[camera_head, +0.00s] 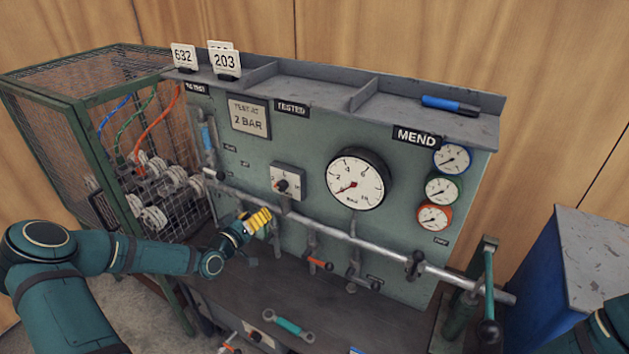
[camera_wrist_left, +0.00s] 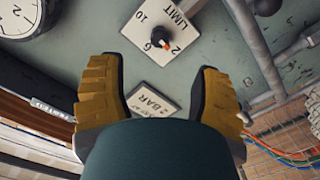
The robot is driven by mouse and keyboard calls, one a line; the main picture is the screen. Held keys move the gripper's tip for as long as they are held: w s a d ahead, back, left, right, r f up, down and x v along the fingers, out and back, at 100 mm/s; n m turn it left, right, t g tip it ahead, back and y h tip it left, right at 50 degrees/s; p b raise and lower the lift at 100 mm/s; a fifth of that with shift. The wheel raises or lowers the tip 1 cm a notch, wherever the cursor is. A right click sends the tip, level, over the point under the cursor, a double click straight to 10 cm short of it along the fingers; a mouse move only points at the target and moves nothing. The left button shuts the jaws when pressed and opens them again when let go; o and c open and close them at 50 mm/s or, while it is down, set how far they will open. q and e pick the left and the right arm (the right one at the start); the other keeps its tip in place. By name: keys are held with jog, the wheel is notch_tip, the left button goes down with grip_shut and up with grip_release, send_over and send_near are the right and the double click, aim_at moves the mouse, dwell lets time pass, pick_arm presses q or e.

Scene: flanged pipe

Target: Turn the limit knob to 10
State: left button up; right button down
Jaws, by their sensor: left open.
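The limit knob (camera_head: 281,185) is a small dark knob with an orange mark on a white plate (camera_head: 291,173) on the green panel, left of the big dial. In the left wrist view the knob (camera_wrist_left: 158,36) shows upside down, on a plate marked LIMIT, 2, 6 and 10. Its orange mark lies on the side between 6 and 2, seemingly nearer 2. My left gripper (camera_head: 257,221), with yellow ribbed fingers, is below and left of the knob, apart from it. In the wrist view its fingers (camera_wrist_left: 157,88) are spread and empty. My right gripper is out of view.
A grey pipe (camera_head: 330,230) with valve handles runs across the panel just below the plate. The large gauge (camera_head: 357,181) sits to the right. A wire cage (camera_head: 100,110) with coloured hoses stands left. A blue cabinet (camera_head: 540,270) stands right.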

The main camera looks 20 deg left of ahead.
aim_at(279, 187)
pick_arm(q)
jog(key=w, duration=1.4)
jog(key=shift+d+r, duration=0.15)
jog(key=shift+r, duration=0.25)
grip_shut()
